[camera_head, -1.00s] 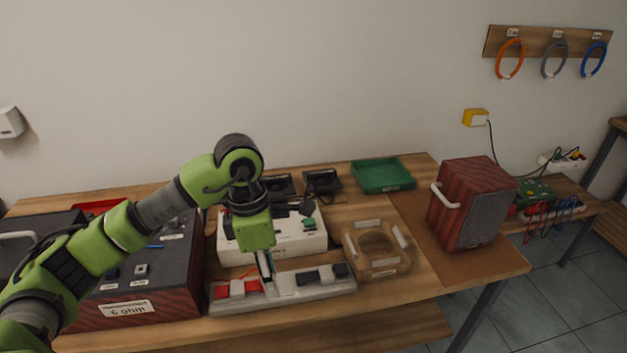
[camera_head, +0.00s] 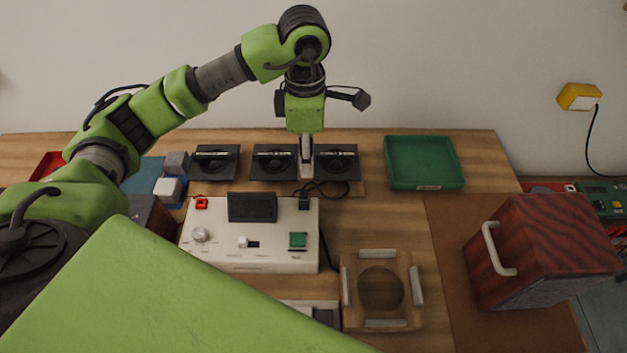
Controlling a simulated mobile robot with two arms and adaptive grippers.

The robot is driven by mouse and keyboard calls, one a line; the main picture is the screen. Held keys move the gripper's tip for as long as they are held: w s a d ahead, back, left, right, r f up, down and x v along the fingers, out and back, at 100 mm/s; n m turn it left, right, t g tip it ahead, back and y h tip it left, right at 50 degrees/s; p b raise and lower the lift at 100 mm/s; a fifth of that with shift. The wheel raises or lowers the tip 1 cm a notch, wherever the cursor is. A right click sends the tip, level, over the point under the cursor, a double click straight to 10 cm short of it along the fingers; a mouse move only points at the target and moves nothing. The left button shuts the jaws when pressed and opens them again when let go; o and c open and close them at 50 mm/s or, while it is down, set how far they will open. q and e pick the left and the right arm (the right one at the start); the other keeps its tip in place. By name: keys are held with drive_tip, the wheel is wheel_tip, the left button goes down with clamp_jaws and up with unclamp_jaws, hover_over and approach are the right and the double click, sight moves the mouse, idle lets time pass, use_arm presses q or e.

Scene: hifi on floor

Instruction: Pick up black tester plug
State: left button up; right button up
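The black tester plug (camera_head: 305,202) is a small dark block at the back right corner of the white tester (camera_head: 270,262). A black cable lies coiled behind it. My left gripper (camera_head: 306,171) points down just behind and above this plug, in front of the black holders. Its fingers show as one narrow light strip, so I cannot tell whether they are apart. I see nothing clearly held. A red plug (camera_head: 201,203) sits at the tester's back left corner. My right gripper is not in view.
Several black round-topped holders (camera_head: 214,161) stand behind the tester. A green tray (camera_head: 422,163) is at the back right. A wooden ring holder (camera_head: 352,305) lies right of the tester, and a red-brown box with a handle (camera_head: 540,243) stands farther right. My green arm part covers the front left.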

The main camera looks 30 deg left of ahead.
use_arm(q)
drive_tip(key=p, duration=0.1)
hover_over(303, 194)
drive_tip(key=f, duration=0.4)
drive_tip(key=shift+d+f, duration=0.3)
drive_tip(key=shift+w+f+p, duration=0.2)
drive_tip(key=shift+f+p, duration=0.1)
drive_tip(key=shift+f, duration=0.9)
drive_tip(key=shift+w+f, duration=0.1)
drive_tip(key=shift+f, duration=0.25)
drive_tip(key=shift+a+f+p, duration=0.1)
drive_tip(key=shift+f+p, duration=0.35)
drive_tip(key=shift+f, duration=0.05)
drive_tip(key=f, duration=0.1)
drive_tip(key=f+p, duration=0.1)
drive_tip(key=f, duration=0.1)
drive_tip(key=shift+s+a+f+p, duration=0.15)
drive_tip(key=shift+s+f+p, duration=0.1)
drive_tip(key=shift+s+p, duration=0.1)
drive_tip(key=shift+f, duration=0.35)
drive_tip(key=shift+w+f, duration=0.1)
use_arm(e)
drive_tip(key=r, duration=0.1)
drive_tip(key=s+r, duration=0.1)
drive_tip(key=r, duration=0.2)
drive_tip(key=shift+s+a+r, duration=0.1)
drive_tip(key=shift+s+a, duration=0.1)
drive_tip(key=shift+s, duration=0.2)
